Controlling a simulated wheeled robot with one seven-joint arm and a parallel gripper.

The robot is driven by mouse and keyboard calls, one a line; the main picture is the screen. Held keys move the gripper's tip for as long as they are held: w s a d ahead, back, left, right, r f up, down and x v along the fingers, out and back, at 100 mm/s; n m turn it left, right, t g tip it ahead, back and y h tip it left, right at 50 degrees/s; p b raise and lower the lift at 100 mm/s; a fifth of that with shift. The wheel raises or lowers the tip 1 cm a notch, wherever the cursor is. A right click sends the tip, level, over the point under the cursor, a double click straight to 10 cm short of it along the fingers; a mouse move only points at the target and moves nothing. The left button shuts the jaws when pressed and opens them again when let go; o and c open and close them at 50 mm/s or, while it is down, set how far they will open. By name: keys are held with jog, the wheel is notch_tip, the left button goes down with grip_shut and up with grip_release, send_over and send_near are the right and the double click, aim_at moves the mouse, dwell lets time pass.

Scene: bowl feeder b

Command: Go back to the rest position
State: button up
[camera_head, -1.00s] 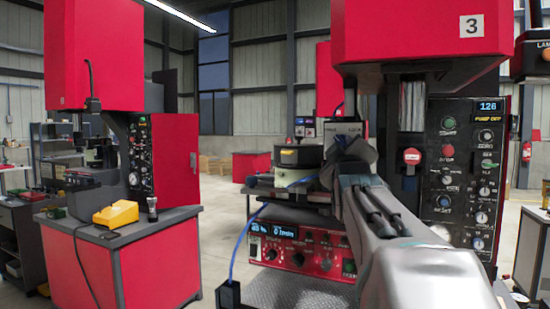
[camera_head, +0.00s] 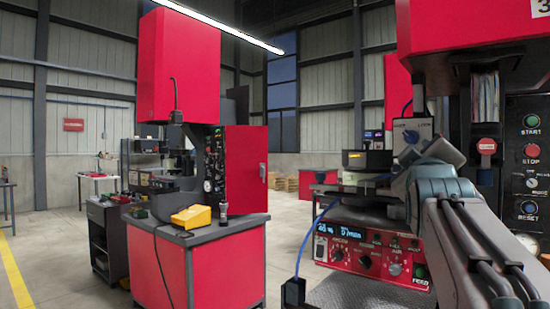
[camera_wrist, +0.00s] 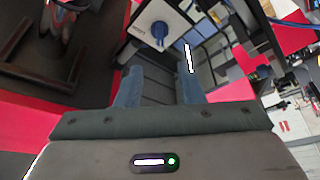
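My arm reaches in from the lower right of the head view, in front of a red machine (camera_head: 470,30). The end of the arm is near the machine's grey box with a blue knob (camera_head: 411,136). My gripper's fingers are not clear in that view. In the wrist view, my gripper (camera_wrist: 159,82) has two blue-grey fingers spread apart, with no held object visible between them. The blue knob (camera_wrist: 159,30) is on a pale panel beyond the fingertips.
A red feeder control box (camera_head: 370,250) sits low in front of the arm. A second red machine (camera_head: 180,60) stands left, on a red cabinet (camera_head: 225,270) bearing a yellow device (camera_head: 192,217). Open floor lies at the far left, past a yellow line (camera_head: 17,275).

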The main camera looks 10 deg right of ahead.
jog(key=shift+a, duration=0.1)
jog(key=w+a+f+m+g+y+p, duration=0.1)
jog(key=a+f+g+y+p, duration=0.4)
jog(key=f, duration=0.4)
jog(key=a+f+m+g+y+p, duration=0.1)
jog(key=a+f+g+y+p, duration=0.15)
jog(key=a+f+p, duration=0.55)
jog(key=s+a+f+g+y+p, duration=0.2)
jog(key=s+a+f+g, duration=0.2)
jog(key=s+f, duration=0.2)
jog(key=s+a+f+m+g+y+p, duration=0.1)
jog(key=s+a+f+g+p, duration=0.1)
jog(key=s+a+f, duration=0.3)
jog(key=s+f+g, duration=0.1)
jog(key=s+f, duration=0.1)
jog(key=s, duration=0.2)
jog(key=shift+a+g+y+p, duration=0.2)
jog(key=shift+g+y+p, duration=0.15)
jog(key=shift+p, duration=0.05)
